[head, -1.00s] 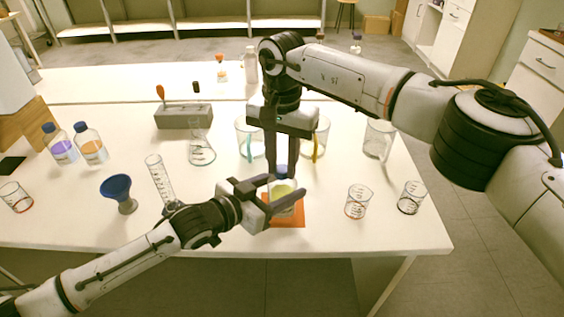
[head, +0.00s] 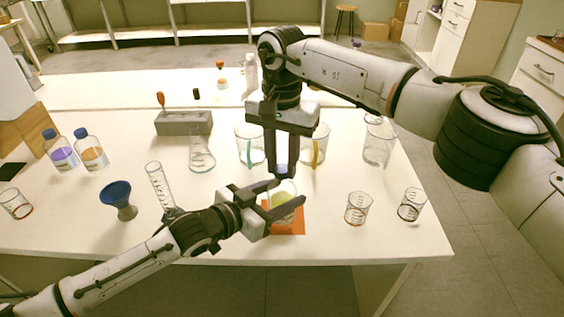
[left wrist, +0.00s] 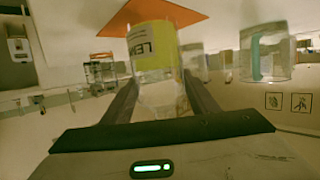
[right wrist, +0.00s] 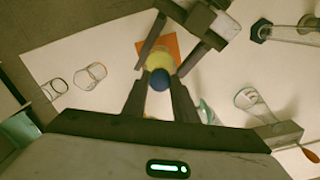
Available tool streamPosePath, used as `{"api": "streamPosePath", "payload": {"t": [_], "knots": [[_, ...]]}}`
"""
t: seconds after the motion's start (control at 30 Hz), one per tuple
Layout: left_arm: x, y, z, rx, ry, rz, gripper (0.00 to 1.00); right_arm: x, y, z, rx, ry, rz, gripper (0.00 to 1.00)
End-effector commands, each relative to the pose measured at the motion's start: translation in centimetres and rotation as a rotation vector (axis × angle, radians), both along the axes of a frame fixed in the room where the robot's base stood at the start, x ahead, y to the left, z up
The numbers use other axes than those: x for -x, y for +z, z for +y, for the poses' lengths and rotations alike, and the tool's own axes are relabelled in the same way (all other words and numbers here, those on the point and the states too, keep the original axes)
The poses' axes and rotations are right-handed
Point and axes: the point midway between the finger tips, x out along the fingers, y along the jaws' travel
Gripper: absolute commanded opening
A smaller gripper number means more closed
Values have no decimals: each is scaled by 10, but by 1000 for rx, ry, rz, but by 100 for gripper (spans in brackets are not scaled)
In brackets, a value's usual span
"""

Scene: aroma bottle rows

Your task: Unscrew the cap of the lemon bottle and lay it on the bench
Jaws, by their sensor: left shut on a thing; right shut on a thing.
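The lemon bottle (head: 282,200), with yellow contents, stands upright over the orange mat (head: 290,229). My left gripper (head: 285,195) is shut around its upper body from the left. In the left wrist view the bottle (left wrist: 155,50) appears upside down, its label partly readable. The blue cap (head: 281,170) is between the fingertips of my right gripper (head: 282,173), which points straight down over the bottle. In the right wrist view the cap (right wrist: 159,79) overlaps the bottle's mouth. The cap appears slightly above the neck, but a finger hides part of the gap.
Two small beakers (head: 358,208) (head: 411,204) stand right of the mat, with clear bench between. A blue funnel (head: 116,196), a graduated cylinder (head: 158,185) and a flask (head: 202,155) stand left. The bench's front edge is close.

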Motion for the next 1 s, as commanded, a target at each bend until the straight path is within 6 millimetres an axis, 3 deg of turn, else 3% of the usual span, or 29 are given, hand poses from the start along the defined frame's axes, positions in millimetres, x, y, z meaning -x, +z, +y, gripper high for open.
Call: {"api": "streamPosePath", "payload": {"t": [0.4, 0.63, 0.67, 0.77, 1.0], "knots": [[0, 0, 0, -1, 0, 1, 0, 0, 39, 0, 0, 0, -2, 0], [0, 0, 0, -1, 1, 0, 0, 0, 40, 0, 0, 0, 0, 0], [0, 0, 0, -1, 1, 0, 59, 0, 40, 0, 0, 0, 0, 0], [0, 0, 0, -1, 1, 0, 76, 0, 40, 0, 0, 0, 0, 0], [0, 0, 0, 0, 0, 0, 76, 0, 40, 0, 0, 0, 0, 0]]}}
